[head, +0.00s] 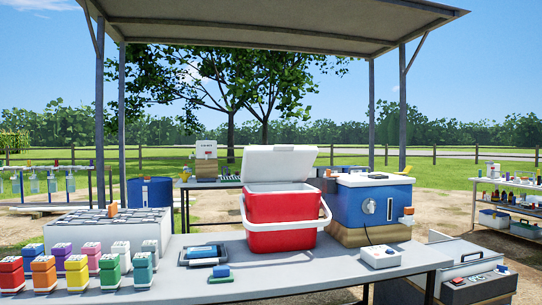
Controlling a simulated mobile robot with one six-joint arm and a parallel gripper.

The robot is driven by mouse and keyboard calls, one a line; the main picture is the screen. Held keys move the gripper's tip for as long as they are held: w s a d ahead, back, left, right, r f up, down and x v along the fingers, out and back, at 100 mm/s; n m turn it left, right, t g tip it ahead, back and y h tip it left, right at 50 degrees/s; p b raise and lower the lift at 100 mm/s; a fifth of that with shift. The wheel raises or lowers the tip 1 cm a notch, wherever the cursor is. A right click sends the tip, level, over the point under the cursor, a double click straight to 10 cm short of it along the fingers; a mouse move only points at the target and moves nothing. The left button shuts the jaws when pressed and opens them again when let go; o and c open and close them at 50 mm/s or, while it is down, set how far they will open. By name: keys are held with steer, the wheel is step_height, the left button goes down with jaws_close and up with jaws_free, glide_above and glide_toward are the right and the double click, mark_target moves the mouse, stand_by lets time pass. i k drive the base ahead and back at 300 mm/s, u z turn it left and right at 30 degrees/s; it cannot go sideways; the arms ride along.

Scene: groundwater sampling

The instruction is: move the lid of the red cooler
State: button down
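The red cooler (281,206) stands on the grey table near its back edge, in the middle of the head view. Its white lid (280,164) is raised and leans up at the back of the red body. A white handle (285,228) hangs across the front of the cooler. The inside of the cooler is hidden from this angle. My gripper is not in the head view.
The table (270,280) also holds several coloured bottles (76,272), a dark tray (203,255), a small blue item (221,272) and a white device (380,257). A blue cooler (372,205) stands close to the right. The front middle of the table is clear.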

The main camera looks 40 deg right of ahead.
mark_target(260, 164)
steer(key=z, duration=0.55)
steer(key=k, duration=0.15)
steer(key=u, duration=2.2)
steer(key=k, duration=1.35)
steer(key=z, duration=1)
steer(key=i, duration=1.55)
steer(key=z, duration=0.15)
